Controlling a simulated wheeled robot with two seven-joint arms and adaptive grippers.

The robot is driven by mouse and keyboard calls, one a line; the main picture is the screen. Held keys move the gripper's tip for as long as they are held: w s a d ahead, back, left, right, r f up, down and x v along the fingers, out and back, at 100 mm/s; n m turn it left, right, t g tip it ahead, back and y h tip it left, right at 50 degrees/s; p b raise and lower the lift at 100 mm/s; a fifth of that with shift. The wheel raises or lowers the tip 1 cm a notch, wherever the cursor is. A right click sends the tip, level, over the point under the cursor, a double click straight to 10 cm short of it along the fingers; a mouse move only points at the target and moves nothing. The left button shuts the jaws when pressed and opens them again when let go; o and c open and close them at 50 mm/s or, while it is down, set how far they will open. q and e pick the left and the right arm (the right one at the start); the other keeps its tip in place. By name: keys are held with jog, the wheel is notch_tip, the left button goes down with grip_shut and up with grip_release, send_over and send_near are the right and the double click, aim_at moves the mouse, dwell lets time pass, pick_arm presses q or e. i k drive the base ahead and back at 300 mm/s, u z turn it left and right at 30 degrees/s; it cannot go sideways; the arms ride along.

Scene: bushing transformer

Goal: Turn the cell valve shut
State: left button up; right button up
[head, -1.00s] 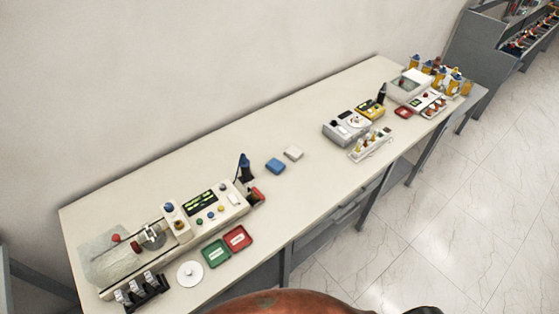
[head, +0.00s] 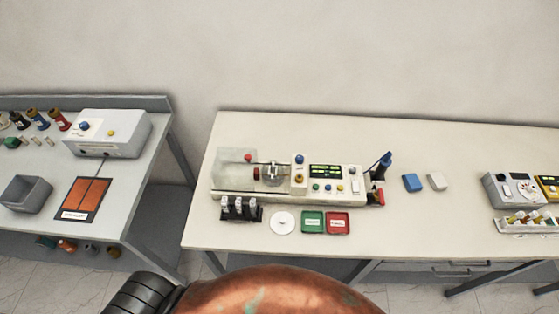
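A long cream test instrument (head: 330,184) stands on the cream bench. At its left end is a see-through cover (head: 235,170) with a red knob (head: 248,157) near its top and another red knob (head: 256,174) at its right side. A metal cell fitting (head: 271,174) sits just right of these. Blue (head: 299,159) and orange (head: 299,178) knobs are on the panel beside a lit green display (head: 325,171). Which part is the cell valve, and how far it is turned, I cannot tell at this size. Neither gripper is in view.
In front lie a black rack (head: 241,210), a white disc (head: 282,222), a green tray (head: 312,231) and a red tray (head: 347,231). A blue-topped black handpiece (head: 381,167) stands right. A grey side bench (head: 140,192) is left, with a gap between.

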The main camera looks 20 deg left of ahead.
aim_at(380, 191)
jog(key=k, duration=1.25)
jog(key=u, duration=0.65)
jog(key=i, duration=1.15)
jog(key=z, duration=0.65)
